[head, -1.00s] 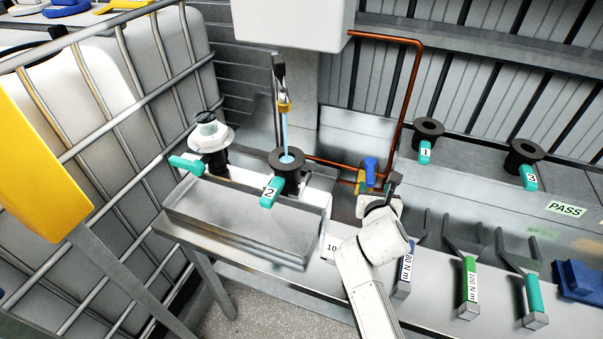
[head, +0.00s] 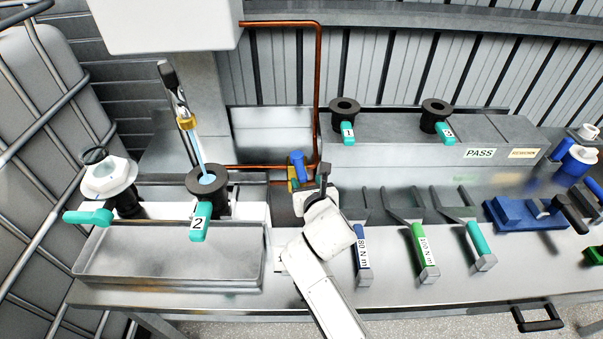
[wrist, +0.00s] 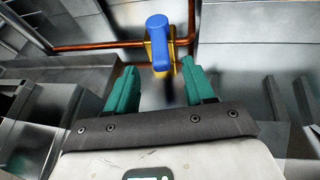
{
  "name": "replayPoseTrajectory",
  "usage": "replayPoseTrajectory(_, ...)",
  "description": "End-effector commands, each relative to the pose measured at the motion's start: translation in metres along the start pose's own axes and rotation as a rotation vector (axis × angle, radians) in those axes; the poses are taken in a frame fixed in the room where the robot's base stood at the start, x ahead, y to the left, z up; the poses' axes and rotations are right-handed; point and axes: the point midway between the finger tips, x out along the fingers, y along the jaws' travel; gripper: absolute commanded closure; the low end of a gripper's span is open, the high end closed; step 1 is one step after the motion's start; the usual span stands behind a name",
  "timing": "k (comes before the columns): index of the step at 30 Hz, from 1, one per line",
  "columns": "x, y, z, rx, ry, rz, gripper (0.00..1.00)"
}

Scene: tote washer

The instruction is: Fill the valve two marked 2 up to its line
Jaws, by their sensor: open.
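The valve marked 2 (head: 207,181), a black flanged body with a teal handle, stands upright by the metal tray. A thin blue stream runs from the brass-tipped spout (head: 185,120) into its open top, where pale blue water shows. I cannot make out its line. A tap with a blue lever (head: 297,163) sits on the copper pipe, with a yellow body. My gripper (head: 322,180) is just in front of this tap. In the wrist view its teal fingers (wrist: 158,72) are apart and empty, with the blue lever (wrist: 160,42) upright beyond the gap between the tips.
Valves marked 1 (head: 344,118) and 3 (head: 437,116) stand on the back ledge near the PASS label (head: 480,153). A white-topped valve (head: 108,178) is at left. Several torque tools (head: 420,255) lie right of my arm. The metal tray (head: 165,265) is in front of valve 2.

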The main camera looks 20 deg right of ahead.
Motion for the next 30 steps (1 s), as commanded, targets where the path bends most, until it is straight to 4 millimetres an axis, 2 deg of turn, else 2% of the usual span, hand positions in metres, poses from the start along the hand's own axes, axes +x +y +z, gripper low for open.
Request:
replayPoseTrajectory(6,0.036,0.001,0.000,0.000,0.000,0.000,0.47)
replayPoseTrajectory(12,0.057,0.000,0.000,-0.001,0.000,0.000,0.47)
replayPoseTrajectory(18,0.065,0.000,0.000,0.000,0.001,0.000,0.47)
replayPoseTrajectory(26,0.066,0.000,0.000,0.000,0.000,0.000,0.47)
replayPoseTrajectory(30,0.066,0.000,0.000,0.000,0.000,0.001,0.58)
